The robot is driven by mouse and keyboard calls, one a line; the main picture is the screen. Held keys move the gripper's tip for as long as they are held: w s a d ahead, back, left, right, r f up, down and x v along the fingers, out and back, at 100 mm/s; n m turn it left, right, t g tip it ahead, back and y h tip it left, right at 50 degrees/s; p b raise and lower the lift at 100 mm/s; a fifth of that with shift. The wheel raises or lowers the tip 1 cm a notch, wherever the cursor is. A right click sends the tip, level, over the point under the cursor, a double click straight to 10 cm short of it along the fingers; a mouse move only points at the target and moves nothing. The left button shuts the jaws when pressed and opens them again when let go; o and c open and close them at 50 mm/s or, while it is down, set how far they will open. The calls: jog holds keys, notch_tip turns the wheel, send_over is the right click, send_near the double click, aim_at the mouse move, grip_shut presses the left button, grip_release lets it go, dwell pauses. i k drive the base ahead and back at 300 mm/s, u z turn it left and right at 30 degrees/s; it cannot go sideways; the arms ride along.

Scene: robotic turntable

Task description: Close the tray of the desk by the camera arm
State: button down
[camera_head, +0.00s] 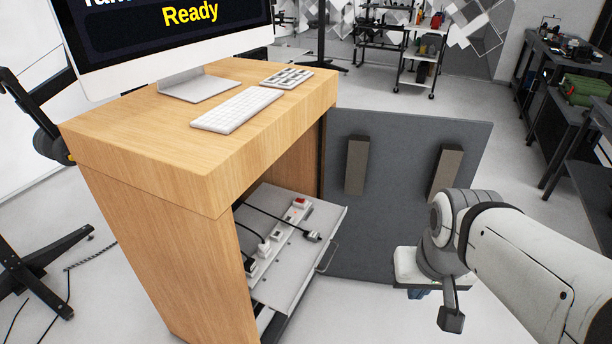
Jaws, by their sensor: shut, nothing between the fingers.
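The wooden desk (150,130) stands left of centre. Its grey metal tray (285,278) is pulled out from the open front, towards the right. A thin wire handle (328,257) is on the tray's outer edge. A power strip (282,238) with a red switch, plugs and dark cables lies on the tray. My gripper (451,318) hangs at the end of my white arm on the right, pointing down. It is shut and empty, apart from the tray and to the right of its handle. Part of the wrist hides the gripper's upper part.
A monitor (170,40), keyboard (237,110) and keypad (287,77) stand on the desk. A grey panel (400,150) with two blocks stands behind the tray. Workbenches (560,100) line the right. A black stand (40,268) is at left. Floor shows between tray and gripper.

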aim_at(279, 278)
jog(key=i, duration=1)
jog(key=u, duration=0.05)
